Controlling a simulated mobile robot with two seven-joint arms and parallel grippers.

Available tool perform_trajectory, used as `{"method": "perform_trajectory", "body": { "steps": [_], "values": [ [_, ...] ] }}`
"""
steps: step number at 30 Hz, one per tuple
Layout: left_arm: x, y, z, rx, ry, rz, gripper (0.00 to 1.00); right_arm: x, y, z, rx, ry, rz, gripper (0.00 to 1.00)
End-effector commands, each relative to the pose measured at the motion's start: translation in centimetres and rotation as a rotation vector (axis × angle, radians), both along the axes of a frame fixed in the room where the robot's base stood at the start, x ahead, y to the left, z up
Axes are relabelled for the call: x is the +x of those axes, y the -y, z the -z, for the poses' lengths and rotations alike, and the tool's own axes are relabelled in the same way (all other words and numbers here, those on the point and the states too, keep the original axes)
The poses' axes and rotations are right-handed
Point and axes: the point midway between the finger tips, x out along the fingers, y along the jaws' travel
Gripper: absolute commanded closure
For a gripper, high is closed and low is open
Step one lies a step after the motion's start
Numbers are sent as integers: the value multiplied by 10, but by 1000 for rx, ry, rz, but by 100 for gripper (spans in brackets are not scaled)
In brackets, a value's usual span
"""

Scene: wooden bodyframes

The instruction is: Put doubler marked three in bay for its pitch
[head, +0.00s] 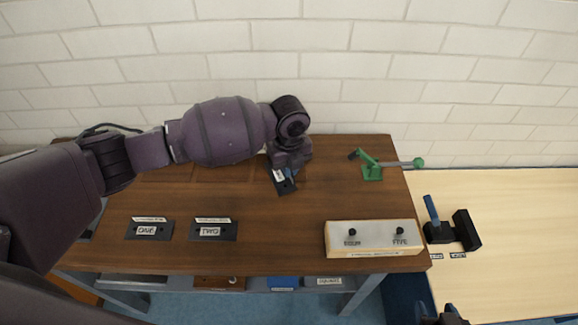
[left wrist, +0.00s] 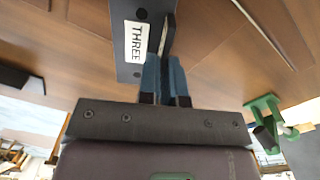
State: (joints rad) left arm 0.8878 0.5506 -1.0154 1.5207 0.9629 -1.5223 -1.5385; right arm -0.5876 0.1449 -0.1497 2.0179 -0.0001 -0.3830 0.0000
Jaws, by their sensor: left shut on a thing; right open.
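The doubler marked THREE (left wrist: 137,40) is a dark flat plate with a white label and dark holes. In the head view it (head: 286,188) hangs below my left gripper (head: 283,174), near the middle of the wooden table. My left gripper's blue fingers (left wrist: 165,80) are shut on an upright dark part at the plate's edge. I cannot tell whether the plate touches the table. Two dark plates marked ONE (head: 148,231) and TWO (head: 213,231) lie at the front left, each with a small white label strip behind it, too small to read. My right gripper (head: 441,317) barely shows at the bottom edge.
A green clamp (head: 372,172) stands at the back right. A black fixture with a blue handle (head: 433,211) is on the pale side table. The table's middle is clear.

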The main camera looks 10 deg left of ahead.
Motion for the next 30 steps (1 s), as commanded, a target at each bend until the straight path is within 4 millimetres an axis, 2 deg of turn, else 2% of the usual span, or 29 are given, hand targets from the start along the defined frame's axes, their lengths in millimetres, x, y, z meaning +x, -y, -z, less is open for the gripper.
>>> {"method": "perform_trajectory", "body": {
  "steps": [4,5,9,20,23,30],
  "values": [
    [0,0,3,0,0,0,100,0,0,1,0,-1,0,45],
    [0,0,3,1,-1,0,90,0,0,1,0,0,0,45],
    [0,0,3,1,-1,0,69,0,0,1,0,0,0,45],
    [0,0,-3,0,1,0,69,0,0,-1,0,2,0,45],
    [1,0,-14,0,4,0,69,1,0,-4,0,5,0,45],
    [1,0,-59,0,5,1,69,1,0,-9,0,10,1,45]
  ]
}}
